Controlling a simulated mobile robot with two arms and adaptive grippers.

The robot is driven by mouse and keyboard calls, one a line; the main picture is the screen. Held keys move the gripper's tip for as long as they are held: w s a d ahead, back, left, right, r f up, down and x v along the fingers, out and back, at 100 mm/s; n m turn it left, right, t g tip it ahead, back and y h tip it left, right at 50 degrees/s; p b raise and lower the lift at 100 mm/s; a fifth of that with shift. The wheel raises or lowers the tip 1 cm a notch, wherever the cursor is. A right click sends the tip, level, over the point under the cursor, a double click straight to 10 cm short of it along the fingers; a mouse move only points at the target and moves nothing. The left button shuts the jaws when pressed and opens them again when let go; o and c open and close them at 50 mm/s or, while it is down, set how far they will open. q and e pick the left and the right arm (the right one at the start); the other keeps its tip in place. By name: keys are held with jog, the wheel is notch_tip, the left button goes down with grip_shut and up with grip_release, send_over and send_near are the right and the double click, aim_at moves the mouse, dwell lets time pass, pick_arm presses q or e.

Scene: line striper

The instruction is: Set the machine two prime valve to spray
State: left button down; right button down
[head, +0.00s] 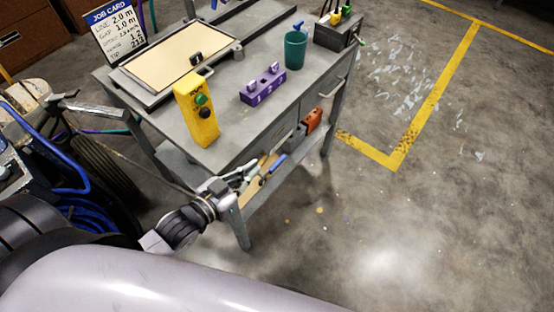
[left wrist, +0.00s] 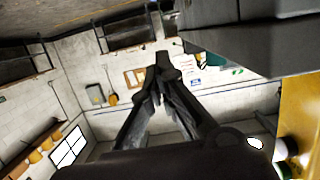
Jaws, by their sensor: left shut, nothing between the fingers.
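My left gripper (head: 250,172) is shut and empty beside the front edge of the grey workbench, below the yellow control box. In the left wrist view its two fingers (left wrist: 160,75) meet at the tips with nothing between them. A machine (head: 75,195) with blue hoses and a black wheel stands at the left edge of the head view, partly cut off. I cannot make out a prime valve or a machine number on it. The yellow box (head: 197,118) with a green and a black knob stands on the bench. My right gripper is not in view.
The grey workbench (head: 225,140) holds a framed tan board (head: 180,62), a purple block (head: 262,86), a green cup (head: 295,50) and a job card (head: 117,32). Its lower shelf holds tools and an orange item (head: 313,120). Open floor with yellow lines lies right.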

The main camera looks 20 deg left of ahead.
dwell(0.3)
pick_arm(q)
send_over(275, 166)
jog(key=shift+s+a+f, duration=0.1)
jog(key=shift+s+f, duration=0.15)
jog(key=shift+f, duration=0.8)
jog(key=f, duration=0.3)
jog(key=shift+w+f, duration=0.15)
jog(key=shift+w, duration=0.2)
jog(key=shift+d+f, duration=0.2)
jog(key=shift+f, duration=0.3)
